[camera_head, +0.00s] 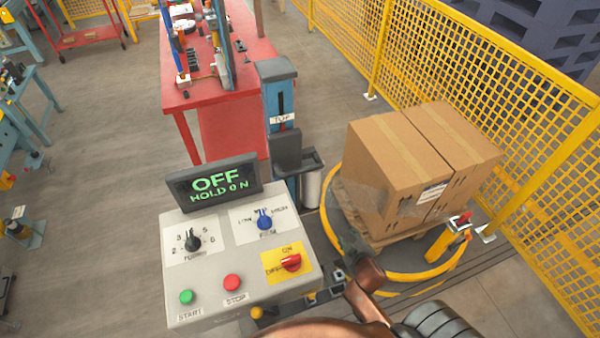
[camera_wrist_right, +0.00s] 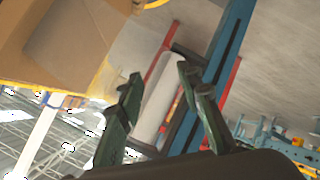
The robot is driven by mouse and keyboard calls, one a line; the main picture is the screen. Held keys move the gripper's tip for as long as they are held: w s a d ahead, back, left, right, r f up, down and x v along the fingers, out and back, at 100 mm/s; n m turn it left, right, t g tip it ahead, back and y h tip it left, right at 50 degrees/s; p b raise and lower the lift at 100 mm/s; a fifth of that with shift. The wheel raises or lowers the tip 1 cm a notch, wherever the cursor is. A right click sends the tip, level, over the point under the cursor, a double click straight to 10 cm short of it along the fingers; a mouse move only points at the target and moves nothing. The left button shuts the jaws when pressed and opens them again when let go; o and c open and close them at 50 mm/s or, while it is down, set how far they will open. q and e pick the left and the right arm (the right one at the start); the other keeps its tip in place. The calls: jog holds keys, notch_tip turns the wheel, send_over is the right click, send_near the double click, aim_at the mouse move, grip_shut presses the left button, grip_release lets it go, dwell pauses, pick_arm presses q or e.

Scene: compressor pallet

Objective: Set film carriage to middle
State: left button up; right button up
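The blue film mast (camera_head: 279,100) with a dark vertical slot stands behind the control panel. Its dark carriage (camera_head: 287,152) sits low on the mast and bears a pale film roll (camera_head: 311,188). My right gripper (camera_head: 347,254) is in front of the roll, beside the pallet's near-left corner. In the right wrist view its two dark fingers (camera_wrist_right: 163,78) are spread. The film roll (camera_wrist_right: 157,105) appears between them, with the blue mast (camera_wrist_right: 222,60) behind to the right. I cannot tell whether a finger touches the roll. My left gripper is not in view.
Wrapped cartons (camera_head: 396,165) stand on a pallet inside a yellow ring (camera_head: 332,218). A red table (camera_head: 225,95) stands behind; a yellow fence (camera_head: 400,50) bounds the right. Open floor lies left.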

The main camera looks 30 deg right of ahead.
jog(key=w+r+n+t+b, duration=0.1)
jog(key=w+r+n+t, duration=0.5)
jog(key=r, duration=0.6)
jog(key=n+t+y+b, duration=0.2)
jog(key=n+t+y, duration=0.1)
jog(key=n+y, duration=0.6)
send_near(301, 171)
jog(key=w+a+n+h, duration=0.1)
jog(key=w, duration=0.2)
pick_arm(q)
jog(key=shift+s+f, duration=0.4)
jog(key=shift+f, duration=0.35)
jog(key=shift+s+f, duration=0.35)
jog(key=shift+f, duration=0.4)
pick_arm(e)
jog(key=shift+x, duration=3.65)
jog(key=shift+d+f, duration=0.1)
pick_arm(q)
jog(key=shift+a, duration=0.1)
pick_arm(e)
jog(key=shift+c, duration=0.7)
grip_shut()
